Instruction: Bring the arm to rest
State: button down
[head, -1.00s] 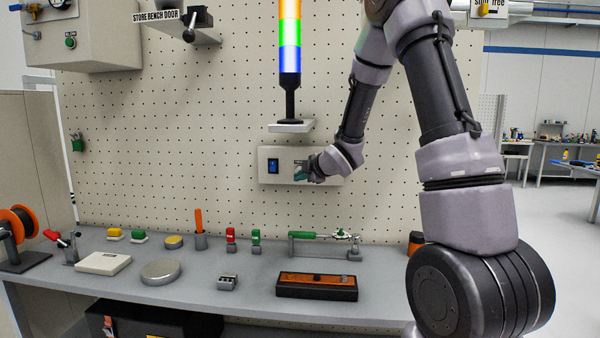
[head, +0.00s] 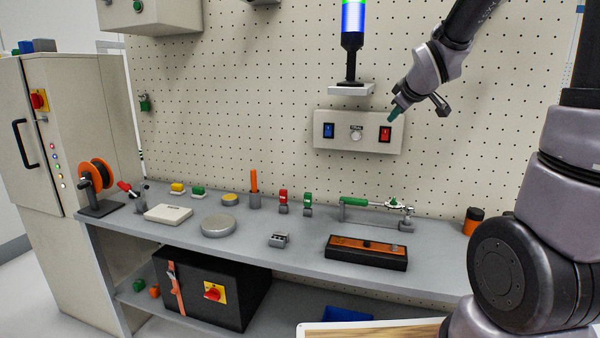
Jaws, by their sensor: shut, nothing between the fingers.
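My arm (head: 545,190) comes in from the right side of the head view and bends over the bench. My gripper (head: 394,114) is shut and empty. Its greenish tip points down and left, close to the upper right of the switch panel (head: 322,141) on the pegboard. I cannot tell whether it touches the panel.
A grey bench (head: 290,250) holds several small parts, a round silver disc (head: 219,225) and an orange-topped black box (head: 366,252). A signal tower (head: 352,50) stands on a small shelf above the panel. A cabinet (head: 35,140) stands at the left.

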jog(key=s+a+r+m+g, duration=0.1)
jog(key=s+m, duration=0.5)
jog(key=s, duration=0.7)
jog(key=s+a+r+m+g+y, duration=0.1)
jog(key=s+r+m+g, duration=0.2)
jog(key=s, duration=1)
jog(key=m, duration=0.3)
jog(key=shift+s+a+m+y, duration=0.15)
jog(key=shift+s+m+y, duration=0.05)
jog(key=shift+m+y, duration=0.1)
